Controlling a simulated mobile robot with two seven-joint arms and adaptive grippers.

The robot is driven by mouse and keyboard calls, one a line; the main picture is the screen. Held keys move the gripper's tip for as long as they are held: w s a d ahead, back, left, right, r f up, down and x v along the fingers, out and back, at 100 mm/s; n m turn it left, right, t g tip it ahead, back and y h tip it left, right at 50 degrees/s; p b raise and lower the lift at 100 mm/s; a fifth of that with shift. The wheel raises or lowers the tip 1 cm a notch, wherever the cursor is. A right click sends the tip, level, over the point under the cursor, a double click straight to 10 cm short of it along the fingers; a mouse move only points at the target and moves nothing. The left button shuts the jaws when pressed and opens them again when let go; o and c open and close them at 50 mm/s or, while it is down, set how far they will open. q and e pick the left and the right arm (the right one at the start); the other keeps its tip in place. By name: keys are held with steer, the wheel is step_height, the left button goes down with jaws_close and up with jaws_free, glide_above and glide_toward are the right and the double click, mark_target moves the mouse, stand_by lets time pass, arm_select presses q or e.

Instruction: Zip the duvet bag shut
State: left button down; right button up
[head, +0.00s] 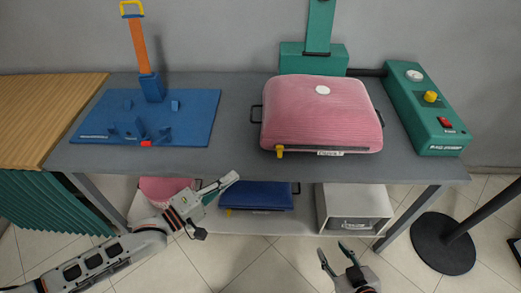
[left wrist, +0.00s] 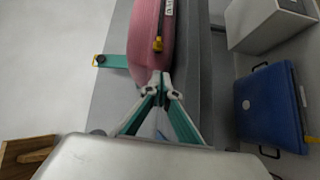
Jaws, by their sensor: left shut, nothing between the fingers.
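The pink duvet bag (head: 335,112) lies on the grey table, with a white round spot on top and dark handles at its sides. A yellow zip pull (head: 279,151) sits at its front left corner, left of a white label (head: 330,153). In the left wrist view, the bag (left wrist: 144,35) and yellow pull (left wrist: 157,45) lie beyond the fingertips. My left gripper (head: 229,181) is shut and empty, in front of the table edge, left of and apart from the pull; its fingertips (left wrist: 160,79) also show in the wrist view. My right gripper (head: 335,254) is open and empty, low in front.
A blue board with a stand (head: 190,115) is left on the table; a green control box (head: 425,110) is right. A green post stands behind the bag. The lower shelf holds a blue bag (head: 255,197) and a white bin (head: 354,208). A black post base (head: 443,243) stands right.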

mark_target(277, 151)
arm_select(q)
steer(key=shift+n, duration=0.4)
steer(key=x, duration=0.7)
steer(key=r+x, duration=0.1)
steer(key=x, duration=0.2)
steer(key=shift+w+a, duration=0.1)
steer(key=shift+w, duration=0.25)
steer(key=shift+s+d, duration=0.1)
steer(key=shift+d, duration=1.65)
steer(key=shift+d+f, duration=0.1)
steer(key=shift+d, duration=0.05)
